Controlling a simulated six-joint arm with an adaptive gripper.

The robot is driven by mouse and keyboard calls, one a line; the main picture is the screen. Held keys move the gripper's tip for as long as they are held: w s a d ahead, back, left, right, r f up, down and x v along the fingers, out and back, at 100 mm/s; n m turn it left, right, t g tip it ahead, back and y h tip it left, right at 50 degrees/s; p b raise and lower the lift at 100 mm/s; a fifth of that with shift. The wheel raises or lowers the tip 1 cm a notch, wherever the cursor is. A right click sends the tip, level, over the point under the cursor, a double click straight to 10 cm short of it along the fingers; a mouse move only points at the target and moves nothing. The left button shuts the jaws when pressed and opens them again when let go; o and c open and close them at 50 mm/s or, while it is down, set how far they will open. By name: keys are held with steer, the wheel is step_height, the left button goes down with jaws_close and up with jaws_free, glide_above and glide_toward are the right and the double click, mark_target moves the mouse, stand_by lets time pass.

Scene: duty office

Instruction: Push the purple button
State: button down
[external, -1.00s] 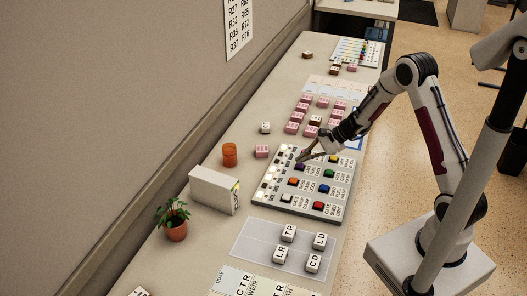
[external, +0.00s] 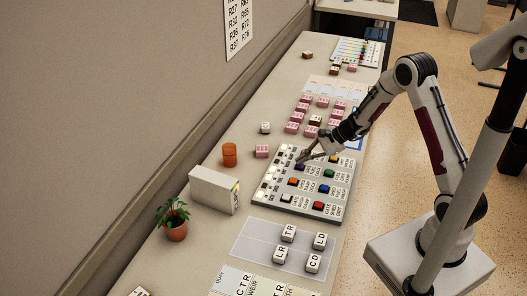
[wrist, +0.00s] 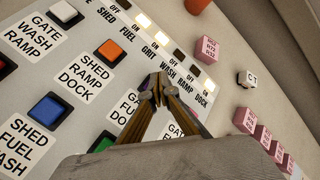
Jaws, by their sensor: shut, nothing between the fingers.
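The purple button (external: 300,168) is in the left column of the panel (external: 265,203) on the desk, beyond the orange button (external: 293,181) in the external view. My gripper (external: 299,160) is shut and empty, its tips pointing down just over or at the purple button. In the wrist view, my gripper's joined tips (wrist: 158,88) cover the place beyond the orange button (wrist: 108,49), so the purple button is mostly or wholly hidden there. I cannot tell whether the tips touch it.
White (external: 287,198), blue (external: 324,188), green (external: 328,174), red (external: 318,205) and yellow (external: 334,160) buttons surround it. Small switches line the panel's left side. Pink blocks (external: 293,128), an orange cup (external: 229,154), a white box (external: 214,190) and a plant (external: 174,220) stand nearby.

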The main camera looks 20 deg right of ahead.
mark_target(302, 166)
steer(key=shift+f, duration=0.35)
steer(key=shift+r, duration=0.25)
stand_by(0.3)
steer(key=shift+r, duration=0.2)
steer(key=shift+r, duration=0.15)
steer(key=shift+r, duration=2.9)
steer(key=shift+a, duration=0.1)
